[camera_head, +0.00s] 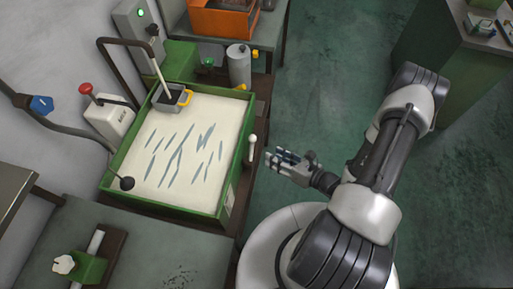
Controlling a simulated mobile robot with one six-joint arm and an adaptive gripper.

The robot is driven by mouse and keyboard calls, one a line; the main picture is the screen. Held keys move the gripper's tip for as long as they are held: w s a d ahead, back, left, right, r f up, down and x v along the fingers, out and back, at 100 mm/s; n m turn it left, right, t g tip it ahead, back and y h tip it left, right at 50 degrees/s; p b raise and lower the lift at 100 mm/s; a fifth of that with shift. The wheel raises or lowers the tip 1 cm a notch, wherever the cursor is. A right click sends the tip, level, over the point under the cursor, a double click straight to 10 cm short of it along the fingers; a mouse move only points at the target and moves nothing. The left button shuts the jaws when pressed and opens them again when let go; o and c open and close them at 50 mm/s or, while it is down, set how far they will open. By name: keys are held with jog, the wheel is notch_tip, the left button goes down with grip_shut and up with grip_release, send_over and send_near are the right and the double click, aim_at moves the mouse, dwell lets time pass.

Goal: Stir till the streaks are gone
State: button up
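A green-walled tank (163,203) holds a cream-coloured surface with several thin blue-grey streaks (176,160) across its middle. A dark square-headed tool (172,99) with a pale handle (158,72) sits at the tank's far left corner; I cannot tell whether its head touches the cream. A small white-topped lever (252,140) stands at the tank's right edge. My gripper (277,163) is to the right of the tank, apart from it, over the floor. Its fingers look apart with nothing between them, though they are small in view.
A grey cylinder (239,66) and an orange box (219,20) are behind. A green cabinet (440,75) stands far right. The green floor (325,70) between is clear.

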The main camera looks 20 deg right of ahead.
aim_at(253, 146)
jog(key=b+x, duration=0.1)
jog(key=x, duration=0.9)
jog(key=shift+w, duration=0.1)
jog(key=shift+c, duration=0.4)
grip_shut()
